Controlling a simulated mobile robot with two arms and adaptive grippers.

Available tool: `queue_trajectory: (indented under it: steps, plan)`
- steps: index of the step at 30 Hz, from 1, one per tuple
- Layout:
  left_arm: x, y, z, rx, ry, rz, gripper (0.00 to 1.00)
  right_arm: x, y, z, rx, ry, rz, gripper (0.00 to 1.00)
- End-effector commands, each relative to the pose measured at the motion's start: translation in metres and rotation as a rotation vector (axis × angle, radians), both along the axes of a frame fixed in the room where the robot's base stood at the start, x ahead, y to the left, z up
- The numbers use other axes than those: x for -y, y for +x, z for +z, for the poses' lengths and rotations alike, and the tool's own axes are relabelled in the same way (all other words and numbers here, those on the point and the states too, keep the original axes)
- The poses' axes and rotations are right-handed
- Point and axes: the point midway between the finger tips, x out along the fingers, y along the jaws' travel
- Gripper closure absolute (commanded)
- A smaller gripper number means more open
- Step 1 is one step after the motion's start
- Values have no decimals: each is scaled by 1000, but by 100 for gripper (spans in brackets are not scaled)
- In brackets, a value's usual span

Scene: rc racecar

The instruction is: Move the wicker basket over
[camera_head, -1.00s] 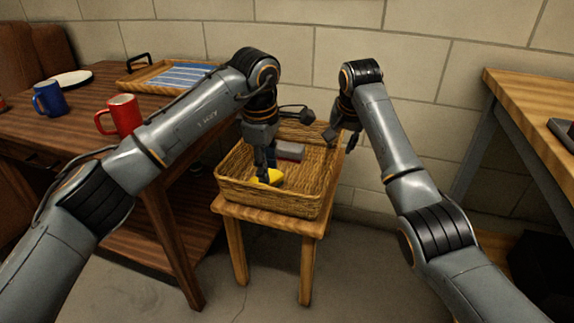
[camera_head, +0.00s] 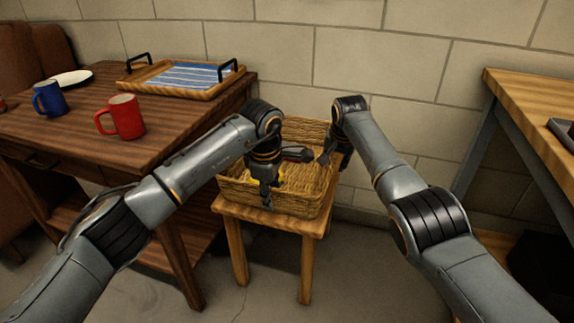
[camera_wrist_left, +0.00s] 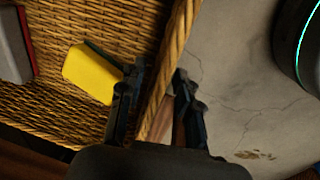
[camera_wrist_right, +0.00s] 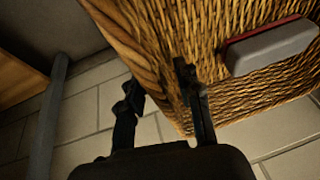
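The wicker basket (camera_head: 300,204) stands on a small wooden stool (camera_head: 272,220) in the head view. My left gripper (camera_head: 266,202) is at its near left side. In the left wrist view, the open left fingers (camera_wrist_left: 160,82) straddle the basket rim, one inside and one outside. My right gripper (camera_head: 328,160) is at the basket's right side. In the right wrist view, its open fingers (camera_wrist_right: 158,85) stand either side of the basket wall (camera_wrist_right: 145,40); contact is unclear. A yellow block (camera_wrist_left: 92,74) and a grey block with a red edge (camera_wrist_right: 270,47) lie inside the basket.
A dark wooden table (camera_head: 65,130) on the left holds a red mug (camera_head: 121,117), a blue mug (camera_head: 49,99), a white plate (camera_head: 71,78) and a handled tray (camera_head: 150,84). A workbench (camera_head: 530,100) stands at right. A block wall (camera_head: 420,75) is behind the stool.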

Motion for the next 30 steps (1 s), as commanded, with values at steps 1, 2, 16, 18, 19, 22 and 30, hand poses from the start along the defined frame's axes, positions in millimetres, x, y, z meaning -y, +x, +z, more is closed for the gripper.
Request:
queue_trajectory:
  steps: [1, 2, 16, 18, 19, 22, 30]
  plan:
    - [0, 0, 0, 0, 0, 0, 66, 0, 0, 0, 0, 0, 0, 66]
    - [0, 0, 0, 0, 0, 0, 66, 0, 0, 0, 0, 0, 0, 66]
    - [0, 0, 0, 0, 0, 0, 100, 0, 0, 0, 1, 0, 0, 100]
    - [0, 0, 0, 0, 0, 0, 100, 0, 0, 0, 1, 0, 0, 100]
    - [0, 0, 0, 0, 0, 0, 100, 0, 0, 0, 1, 0, 0, 100]
    - [0, 0, 2, 2, -1, 0, 100, 0, 1, 2, 3, 0, 0, 100]
    - [0, 0, 15, 2, -1, 0, 100, 0, 1, 15, 3, 0, 0, 100]
